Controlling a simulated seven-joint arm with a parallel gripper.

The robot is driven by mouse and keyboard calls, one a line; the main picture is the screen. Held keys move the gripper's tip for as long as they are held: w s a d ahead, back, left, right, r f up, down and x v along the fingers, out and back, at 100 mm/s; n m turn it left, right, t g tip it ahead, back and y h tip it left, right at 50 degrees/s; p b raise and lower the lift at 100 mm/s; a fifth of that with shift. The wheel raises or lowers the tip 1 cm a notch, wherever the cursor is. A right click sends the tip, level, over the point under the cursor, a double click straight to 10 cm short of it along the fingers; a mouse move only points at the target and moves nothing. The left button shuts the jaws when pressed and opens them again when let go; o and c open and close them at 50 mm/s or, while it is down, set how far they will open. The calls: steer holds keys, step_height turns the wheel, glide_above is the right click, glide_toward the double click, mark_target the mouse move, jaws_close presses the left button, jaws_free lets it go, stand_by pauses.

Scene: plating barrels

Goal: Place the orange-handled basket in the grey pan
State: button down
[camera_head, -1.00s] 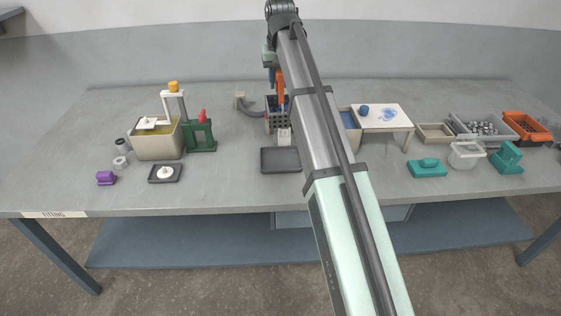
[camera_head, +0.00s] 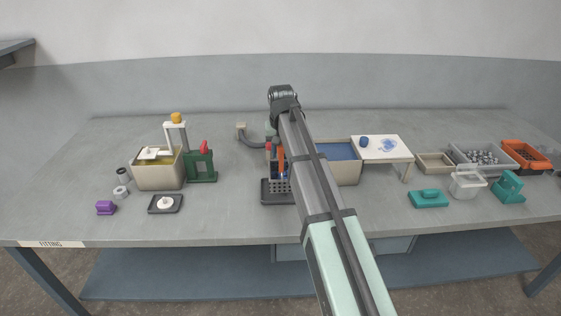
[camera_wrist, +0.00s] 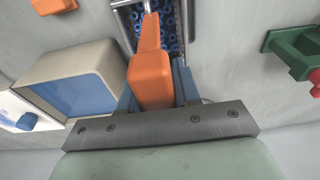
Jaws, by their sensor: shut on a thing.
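The basket (camera_head: 281,184) has an upright orange handle (camera_head: 281,158) and holds small blue parts. In the head view it overlaps the dark grey pan (camera_head: 265,197); I cannot tell whether it touches the pan's floor or hangs just above it. My gripper (camera_head: 276,143) is shut on the orange handle, partly hidden by my arm. In the wrist view, the handle (camera_wrist: 151,80) sits between my blue-grey fingers (camera_wrist: 153,92), and blue parts (camera_wrist: 172,28) show in the basket (camera_wrist: 193,20) beyond. The pan's right side is hidden behind my arm.
A beige tank with blue liquid (camera_head: 346,171) and a white table (camera_head: 383,150) stand to the right. A green stand (camera_head: 202,166) and a beige tank with yellowish liquid (camera_head: 158,176) stand to the left. Bench between green stand and pan is clear.

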steer(key=shift+f, duration=2.3)
steer(key=c, duration=0.8)
jaws_free()
steer(key=r, duration=0.4)
steer(key=s+r, duration=0.1)
steer(key=r, duration=0.7)
steer(key=shift+s+r, duration=0.1)
steer(key=shift+s, duration=0.3)
